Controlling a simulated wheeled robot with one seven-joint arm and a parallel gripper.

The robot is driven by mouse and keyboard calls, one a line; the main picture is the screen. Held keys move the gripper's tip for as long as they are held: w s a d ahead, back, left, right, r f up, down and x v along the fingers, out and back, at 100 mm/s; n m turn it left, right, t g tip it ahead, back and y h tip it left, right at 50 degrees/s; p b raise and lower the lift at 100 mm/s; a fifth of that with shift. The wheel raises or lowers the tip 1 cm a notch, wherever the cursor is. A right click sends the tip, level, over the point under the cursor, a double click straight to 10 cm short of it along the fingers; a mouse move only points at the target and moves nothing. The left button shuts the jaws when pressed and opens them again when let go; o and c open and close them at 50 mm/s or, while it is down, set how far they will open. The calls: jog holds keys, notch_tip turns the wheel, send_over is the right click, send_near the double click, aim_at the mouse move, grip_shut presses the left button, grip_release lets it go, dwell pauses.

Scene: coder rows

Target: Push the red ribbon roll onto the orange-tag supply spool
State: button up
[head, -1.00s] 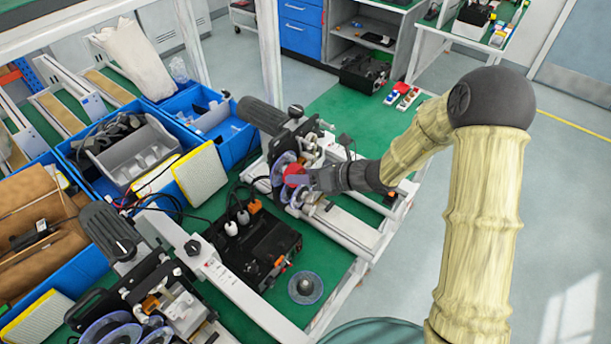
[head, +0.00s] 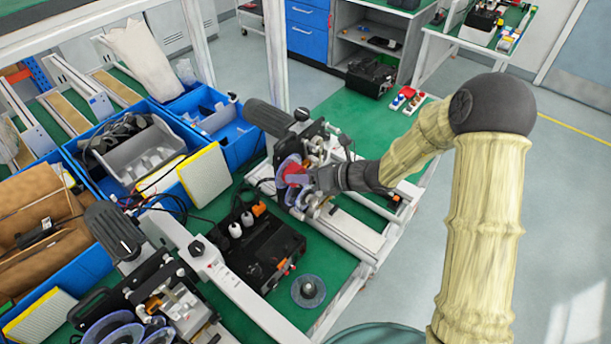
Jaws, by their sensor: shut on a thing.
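The red ribbon roll (head: 292,171) is at the front of the far coder, against a clear, bluish disc (head: 281,166) of a spool. My gripper (head: 304,181) reaches in from the right and is shut on the roll, with a finger covering part of it. Whether the roll's core is around the spool's hub cannot be told at this size. A second clear disc (head: 291,192) shows just below the roll. No orange tag can be made out clearly on this spool.
A black control box (head: 262,250) and a loose clear spool (head: 308,291) are on the green bench in front. Another coder (head: 160,295) stands at the lower left. Blue bins (head: 240,150) line the left.

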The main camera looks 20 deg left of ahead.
jog(key=shift+a, duration=0.1)
jog(key=o, duration=1)
jog(key=shift+w, duration=0.1)
jog(key=b+v, duration=0.3)
jog(key=v, duration=1.4)
jog(key=shift+b, duration=0.3)
